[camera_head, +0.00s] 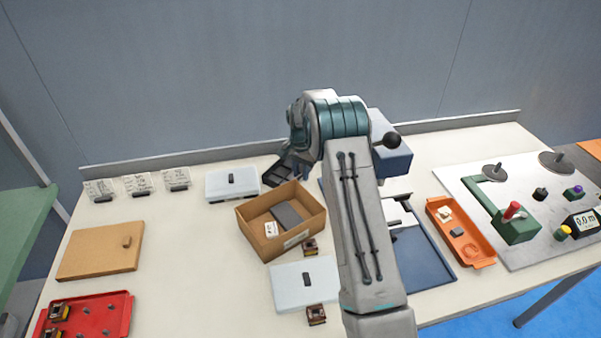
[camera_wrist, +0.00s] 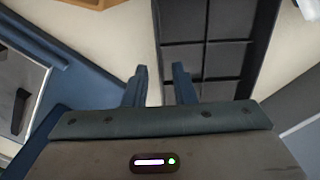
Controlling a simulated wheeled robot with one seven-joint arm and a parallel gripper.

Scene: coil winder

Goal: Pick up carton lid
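The carton lid (camera_head: 100,250) appears to be the flat tan board with a small knob, lying on the left part of the table. The open cardboard carton (camera_head: 254,236) stands near the middle, with a dark grey block and a small white item inside. My gripper (camera_head: 303,172) is behind the carton, far to the right of the lid and partly hidden by my arm. In the wrist view my gripper (camera_wrist: 160,85) has its two fingers apart with nothing between them. The lid does not show in the wrist view.
Two white lidded boxes (camera_head: 232,192) (camera_head: 290,286) flank the carton. A red tray (camera_head: 85,325) lies in front of the lid. A dark divided tray (camera_wrist: 205,35) is close to my fingers.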

